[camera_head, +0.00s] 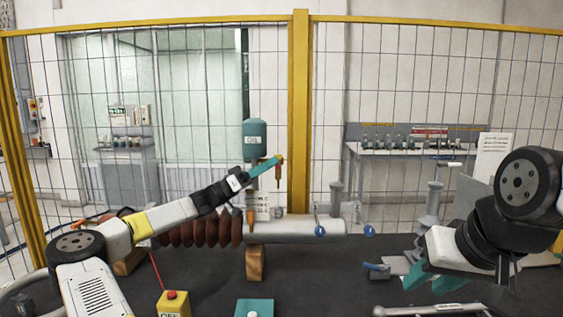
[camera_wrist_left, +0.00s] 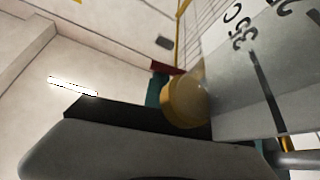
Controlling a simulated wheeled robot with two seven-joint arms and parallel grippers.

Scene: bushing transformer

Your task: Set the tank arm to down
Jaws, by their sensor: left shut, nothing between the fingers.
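The teal oil tank (camera_head: 255,137) stands upright behind the bushing. A small yellow fitting (camera_head: 281,159) with an orange-brown part hanging below it is just right of the tank; I cannot tell for certain whether it is the tank arm. My left gripper (camera_head: 277,159) reaches up from the left, its teal fingers shut and empty, at or very near this fitting; contact is unclear. The left wrist view shows a rounded yellow piece (camera_wrist_left: 184,101) beside a grey plate with printed marks (camera_wrist_left: 240,75). My right gripper (camera_head: 428,282) is low at the right, its teal fingers apart and empty.
A bushing with brown ribs (camera_head: 200,233) and a grey cylinder (camera_head: 300,229) lies across the dark table, above a wooden block (camera_head: 256,263). A yellow box with a red button (camera_head: 172,302) is at the front. A mesh fence with a yellow post (camera_head: 299,100) stands behind.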

